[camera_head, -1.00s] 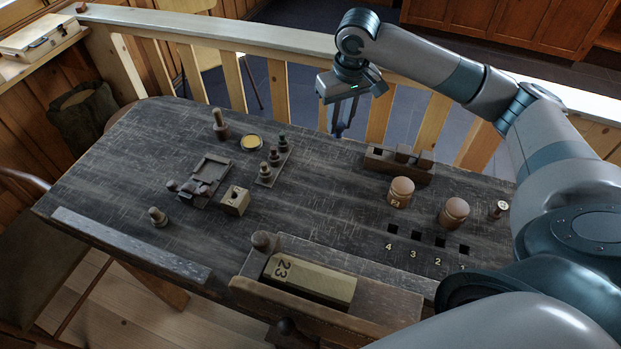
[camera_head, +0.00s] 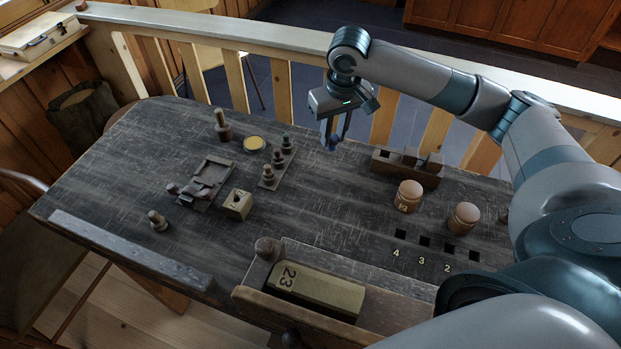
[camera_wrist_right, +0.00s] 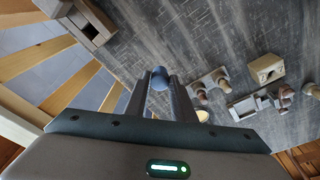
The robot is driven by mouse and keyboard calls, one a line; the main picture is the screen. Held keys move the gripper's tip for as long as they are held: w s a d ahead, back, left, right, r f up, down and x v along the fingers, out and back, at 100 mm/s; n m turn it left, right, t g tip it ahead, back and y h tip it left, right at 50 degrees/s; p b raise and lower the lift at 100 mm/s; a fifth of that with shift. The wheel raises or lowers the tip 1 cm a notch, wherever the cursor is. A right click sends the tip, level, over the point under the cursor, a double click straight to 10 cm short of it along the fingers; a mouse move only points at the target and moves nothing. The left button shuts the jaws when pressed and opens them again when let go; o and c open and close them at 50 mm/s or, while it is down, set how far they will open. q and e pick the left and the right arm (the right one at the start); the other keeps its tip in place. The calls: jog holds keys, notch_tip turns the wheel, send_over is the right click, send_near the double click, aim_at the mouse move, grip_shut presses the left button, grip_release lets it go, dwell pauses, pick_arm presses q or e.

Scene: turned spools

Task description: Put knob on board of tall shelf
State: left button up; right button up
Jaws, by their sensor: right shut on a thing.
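My right gripper (camera_head: 335,136) hangs over the far edge of the dark table, fingers down. It is shut on a small blue-grey knob (camera_head: 333,143). In the right wrist view the knob's round end (camera_wrist_right: 160,76) shows between the fingertips (camera_wrist_right: 160,84); the rest of it is hidden. The knob is held in the air, apart from the table pieces. I cannot tell which thing is the tall shelf or its board. My left gripper is not in view.
A dark block rack (camera_head: 405,168) and two turned wooden jars (camera_head: 408,196) (camera_head: 463,218) stand to the right. A peg strip (camera_head: 277,166), a yellow-topped tin (camera_head: 254,143) and a pale block (camera_head: 237,204) are to the left. The table's middle (camera_head: 320,205) is clear.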

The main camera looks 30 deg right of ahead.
jog(key=s+a+f, duration=0.1)
jog(key=a, duration=0.2)
jog(key=s+a+f+p, duration=0.1)
jog(key=a+f, duration=0.1)
jog(key=s+a+f+p, duration=0.1)
jog(key=a+f, duration=0.1)
jog(key=a, duration=0.1)
jog(key=shift+a+f, duration=0.2)
jog(key=shift+a, duration=0.15)
jog(key=shift+f+p, duration=0.85)
jog(key=shift+f, duration=1.15)
jog(key=shift+f, duration=0.1)
jog(key=o, duration=1)
